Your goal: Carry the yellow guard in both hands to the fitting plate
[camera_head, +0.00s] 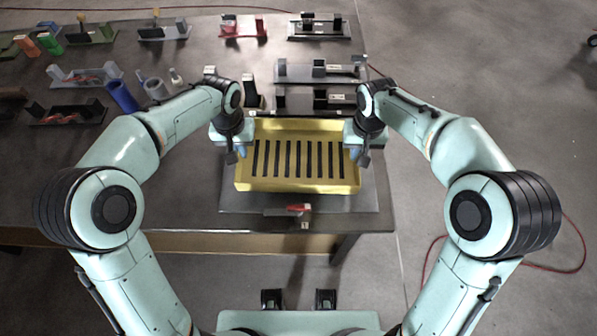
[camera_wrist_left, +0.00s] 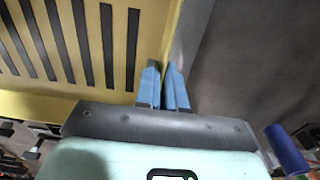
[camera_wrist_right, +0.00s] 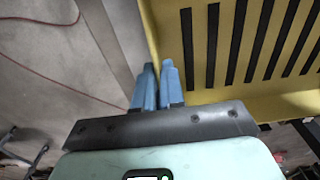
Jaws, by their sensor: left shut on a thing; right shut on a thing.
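The yellow guard (camera_head: 297,183) is a shallow tray-like part with several dark slots. It is at the front right of the table, over the grey fitting plate (camera_head: 228,202); I cannot tell whether it touches the plate. My left gripper (camera_head: 242,152) is shut on its left side wall, and my right gripper (camera_head: 354,152) is shut on its right side wall. In the left wrist view the blue fingers (camera_wrist_left: 168,85) pinch the guard's edge (camera_wrist_left: 80,104). In the right wrist view the blue fingers (camera_wrist_right: 155,83) pinch the opposite edge (camera_wrist_right: 200,100).
A red-handled clamp (camera_head: 299,208) sits at the plate's front edge. Grey fixtures (camera_head: 318,72) stand behind the guard. The table's left front is clear.

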